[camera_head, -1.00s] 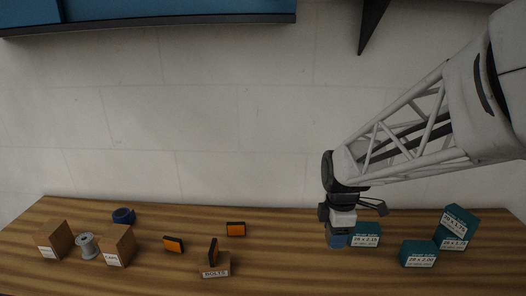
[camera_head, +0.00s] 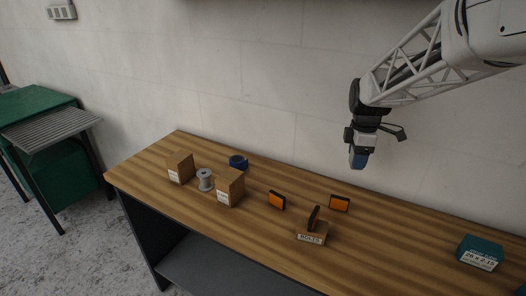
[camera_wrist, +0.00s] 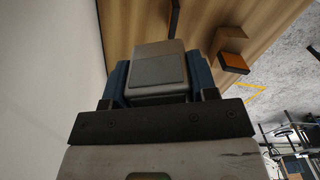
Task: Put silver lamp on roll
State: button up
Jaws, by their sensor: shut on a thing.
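My gripper (camera_head: 358,160) is shut on a grey, box-shaped thing, which looks like the silver lamp (camera_wrist: 157,72) in the wrist view, between my blue fingers. I hold it in the air above the back of the table, well to the right of the rolls. In the head view the lamp is mostly hidden by my fingers. A blue ring-shaped roll (camera_head: 238,161) lies near the table's back edge at left. A grey spool (camera_head: 205,180) stands upright in front of it to the left; I cannot tell for sure which of the two the task calls roll.
Brown boxes (camera_head: 180,168) and (camera_head: 230,187) flank the spool. Orange-faced black lamps (camera_head: 276,200) and (camera_head: 340,203) stand mid-table. A dark slab (camera_head: 314,217) stands on the bolts box (camera_head: 312,237). A teal box (camera_head: 480,252) is at right. The wall is close behind.

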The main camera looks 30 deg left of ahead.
jog(key=a+n, duration=0.4)
jog(key=a, duration=3.8)
jog(key=shift+s+f+n, duration=0.3)
jog(key=shift+s+f, duration=0.1)
jog(key=shift+d+f, duration=0.1)
send_over(237, 159)
jog(key=shift+f, duration=2.4)
jog(key=shift+f, duration=2.55)
jog(key=shift+f, duration=0.1)
